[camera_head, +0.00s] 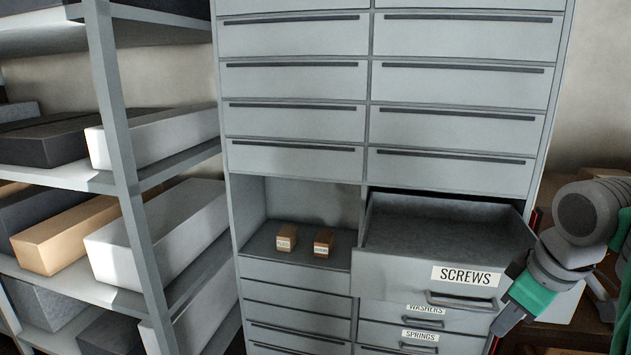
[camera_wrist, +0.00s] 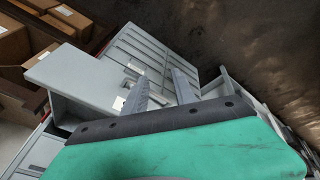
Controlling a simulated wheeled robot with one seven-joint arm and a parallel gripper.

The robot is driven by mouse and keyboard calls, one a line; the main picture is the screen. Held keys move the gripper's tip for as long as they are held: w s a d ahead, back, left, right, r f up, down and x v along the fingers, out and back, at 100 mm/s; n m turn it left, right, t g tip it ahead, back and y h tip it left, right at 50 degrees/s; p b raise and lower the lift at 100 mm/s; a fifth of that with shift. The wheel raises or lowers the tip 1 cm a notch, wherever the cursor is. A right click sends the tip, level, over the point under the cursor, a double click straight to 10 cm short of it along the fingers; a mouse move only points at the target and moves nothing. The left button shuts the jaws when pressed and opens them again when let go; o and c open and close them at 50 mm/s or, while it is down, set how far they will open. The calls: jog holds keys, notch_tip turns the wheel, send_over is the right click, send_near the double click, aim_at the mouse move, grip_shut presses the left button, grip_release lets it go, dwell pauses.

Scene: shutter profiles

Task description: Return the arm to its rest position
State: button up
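My gripper (camera_head: 508,318) is at the lower right in the head view, at the end of my green and grey arm. It overlaps the right front corner of the open SCREWS drawer (camera_head: 415,271) in the picture; I cannot tell whether they touch. In the wrist view its two grey fingers (camera_wrist: 160,88) stand apart with nothing seen between them. The drawer is pulled out, and the part of its inside that shows looks empty. Its handle (camera_head: 462,301) is free of the fingers. The wrist view shows the drawer cabinet (camera_wrist: 147,48) tilted beyond the fingers.
Two small brown boxes (camera_head: 286,237) (camera_head: 324,243) stand in an open cabinet niche. The WASHERS (camera_head: 427,312) and SPRINGS (camera_head: 419,336) drawers below are shut. A shelf rack (camera_head: 118,150) with long boxes stands left. Brown boxes (camera_wrist: 72,20) show in the wrist view.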

notch_tip(320, 180, down, 14)
jog(key=s+m+h, duration=0.1)
jog(key=s+m, duration=0.1)
jog(key=m, duration=1)
jog(key=a+f+n, duration=0.1)
jog(key=a+n, duration=0.1)
jog(key=a, duration=0.6)
jog(key=a+f+n+y, duration=0.1)
jog(key=a+n, duration=0.2)
jog(key=a, duration=0.6)
jog(key=shift+s+a+f+n+t+b, duration=0.25)
jog(key=shift+f+n+t+b, duration=0.05)
jog(key=shift+b, duration=0.05)
